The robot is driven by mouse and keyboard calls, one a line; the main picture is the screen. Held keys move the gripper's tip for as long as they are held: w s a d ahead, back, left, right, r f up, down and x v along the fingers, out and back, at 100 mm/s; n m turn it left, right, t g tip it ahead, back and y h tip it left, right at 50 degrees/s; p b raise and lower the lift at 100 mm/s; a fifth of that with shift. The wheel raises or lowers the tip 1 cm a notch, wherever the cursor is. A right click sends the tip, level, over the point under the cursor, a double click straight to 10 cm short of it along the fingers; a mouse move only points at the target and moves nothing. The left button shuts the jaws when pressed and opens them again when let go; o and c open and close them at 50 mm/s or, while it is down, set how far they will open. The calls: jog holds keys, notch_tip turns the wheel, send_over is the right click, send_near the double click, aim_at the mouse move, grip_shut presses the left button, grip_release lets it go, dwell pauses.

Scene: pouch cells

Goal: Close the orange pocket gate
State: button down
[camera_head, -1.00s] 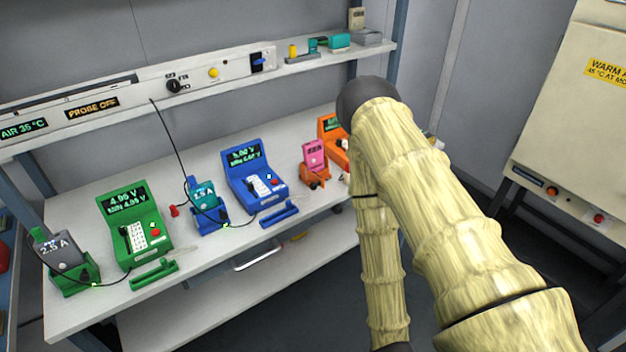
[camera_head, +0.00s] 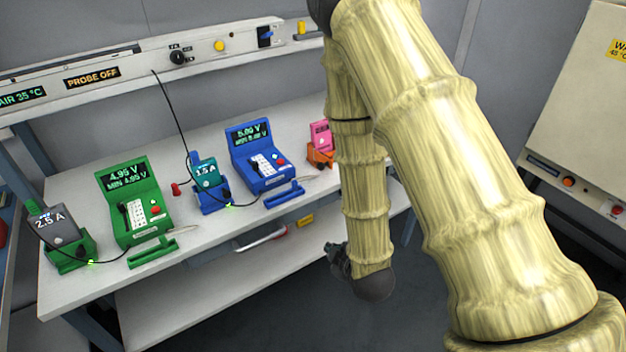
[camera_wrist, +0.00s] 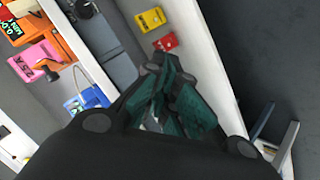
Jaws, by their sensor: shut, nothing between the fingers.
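The orange holder (camera_head: 320,158) stands at the bench's right end with a pink cell (camera_head: 321,134) in it. My arm hides the rest of the orange station in the head view. The wrist view shows orange parts (camera_wrist: 64,30) and the pink cell (camera_wrist: 40,62) at upper left; I cannot tell which part is the gate or whether it is open. My gripper (camera_wrist: 160,100) is shut and empty. In the head view only a bit of its dark body (camera_head: 338,260) shows, low in front of the bench, apart from the orange station.
The green station (camera_head: 130,200) and blue station (camera_head: 262,160) stand left of the orange one, with a green bar (camera_head: 152,252) and blue bar (camera_head: 284,195) before them. Yellow (camera_wrist: 150,18) and red (camera_wrist: 166,42) blocks lie near my gripper. Dark floor is clear in front.

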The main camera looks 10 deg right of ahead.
jog(key=w+a+r+n+t+y+b, duration=0.1)
jog(key=w+a+r+n+t, duration=0.2)
jog(key=r, duration=0.4)
jog(key=w+a+r+n+t+y+b, duration=0.1)
jog(key=w+r+n+t+b, duration=0.1)
jog(key=w+r+n, duration=0.4)
jog(key=shift+m, duration=0.9)
jog(key=x, duration=0.2)
jog(key=r+p+x, duration=0.1)
jog(key=x, duration=0.2)
jog(key=p+x, duration=0.1)
jog(key=x, duration=0.2)
jog(key=shift+w+r, duration=0.1)
jog(key=shift+w, duration=0.3)
jog(key=d, duration=0.1)
jog(key=w+d, duration=0.1)
jog(key=shift+d+f+p, duration=0.25)
jog(key=shift+d+p, duration=0.05)
jog(key=shift+d, duration=0.05)
jog(key=shift+w+d+f, duration=0.2)
jog(key=shift+w+d, duration=0.05)
jog(key=shift+d, duration=0.25)
jog(key=shift+d, duration=0.15)
jog(key=shift+d+n+y, duration=0.2)
jog(key=shift+n+y, duration=0.1)
